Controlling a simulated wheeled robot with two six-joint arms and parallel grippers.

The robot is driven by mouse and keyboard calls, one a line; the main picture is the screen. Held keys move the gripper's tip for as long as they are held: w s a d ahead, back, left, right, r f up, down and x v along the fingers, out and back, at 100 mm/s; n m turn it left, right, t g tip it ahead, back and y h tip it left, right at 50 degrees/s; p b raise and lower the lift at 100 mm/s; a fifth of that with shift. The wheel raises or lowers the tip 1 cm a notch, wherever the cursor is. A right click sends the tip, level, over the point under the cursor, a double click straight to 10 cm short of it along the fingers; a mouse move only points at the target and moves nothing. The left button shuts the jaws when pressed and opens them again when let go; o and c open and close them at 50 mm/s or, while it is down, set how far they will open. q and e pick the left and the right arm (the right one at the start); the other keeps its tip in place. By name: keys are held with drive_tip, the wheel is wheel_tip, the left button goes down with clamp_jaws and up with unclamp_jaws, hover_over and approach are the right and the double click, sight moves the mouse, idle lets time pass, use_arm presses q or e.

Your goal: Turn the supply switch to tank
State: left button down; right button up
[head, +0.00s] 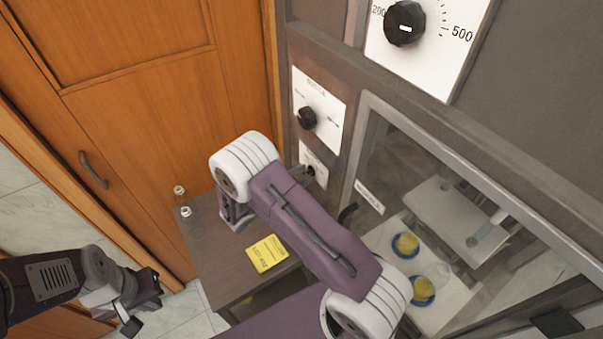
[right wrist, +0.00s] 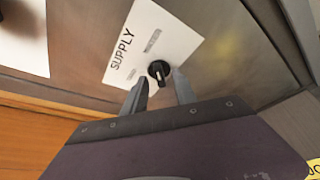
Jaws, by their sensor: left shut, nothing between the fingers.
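The supply switch is a small black knob (right wrist: 158,70) on a white plate marked SUPPLY (right wrist: 150,35). The plate has two more small labels, too blurred to read. In the head view the same plate (head: 312,157) is on the grey machine front, partly hidden by my right arm. My right gripper (right wrist: 161,84) is open, one finger on each side of the knob's near end; I cannot tell whether they touch it. I cannot tell which label the knob points to. My left gripper (head: 143,312) is shut and empty, low at the left, far from the switch.
Above is another white plate with a black knob (head: 307,118), and a larger dial (head: 404,23). To the right is a glass door (head: 440,150) with yellow items behind it. A small table (head: 205,245) below holds two little jars and a yellow note (head: 266,253).

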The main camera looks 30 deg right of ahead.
drive_tip(key=shift+d, duration=0.15)
clamp_jaws()
